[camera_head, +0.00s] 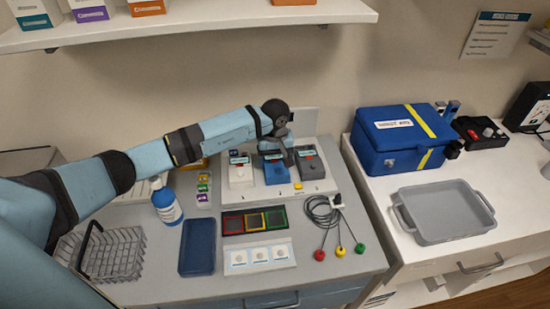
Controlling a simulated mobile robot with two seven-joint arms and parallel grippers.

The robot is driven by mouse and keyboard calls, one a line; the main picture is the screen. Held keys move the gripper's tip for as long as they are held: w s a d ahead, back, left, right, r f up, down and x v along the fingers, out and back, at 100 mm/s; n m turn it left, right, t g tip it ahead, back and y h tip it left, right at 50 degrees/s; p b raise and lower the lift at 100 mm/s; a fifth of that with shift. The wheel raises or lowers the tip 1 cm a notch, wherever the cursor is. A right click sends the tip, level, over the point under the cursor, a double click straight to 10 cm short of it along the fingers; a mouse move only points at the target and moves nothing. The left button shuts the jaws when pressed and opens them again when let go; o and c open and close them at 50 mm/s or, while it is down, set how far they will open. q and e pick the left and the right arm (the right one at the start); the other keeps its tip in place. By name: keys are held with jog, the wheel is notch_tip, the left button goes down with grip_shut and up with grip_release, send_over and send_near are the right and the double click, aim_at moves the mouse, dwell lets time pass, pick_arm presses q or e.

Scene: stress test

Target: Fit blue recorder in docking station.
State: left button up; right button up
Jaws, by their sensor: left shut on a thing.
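The docking station (287,193) is a white board at the back of the grey counter, against the wall. The blue recorder (278,173) is at its middle place, between a white recorder (241,174) and a dark grey recorder (310,166). My left gripper (277,151) reaches in from the left, above the blue recorder, and is shut on its upper part. The gripper hides the recorder's top, and I cannot tell whether the recorder is fully seated. My right gripper is not in view.
In front lie a dark blue tray (197,246), a red-yellow-green panel (254,220) and coiled cables (323,211). A blue cooler box (400,139) and grey tray (445,211) are right. A shelf (200,28) hangs above.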

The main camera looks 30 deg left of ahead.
aim_at(275, 160)
pick_arm(q)
jog(key=shift+f, duration=0.15)
dwell(0.4)
jog(key=o, duration=0.7)
jog(key=shift+r+p, duration=0.65)
jog(key=shift+r, duration=1.35)
jog(key=o, duration=0.3)
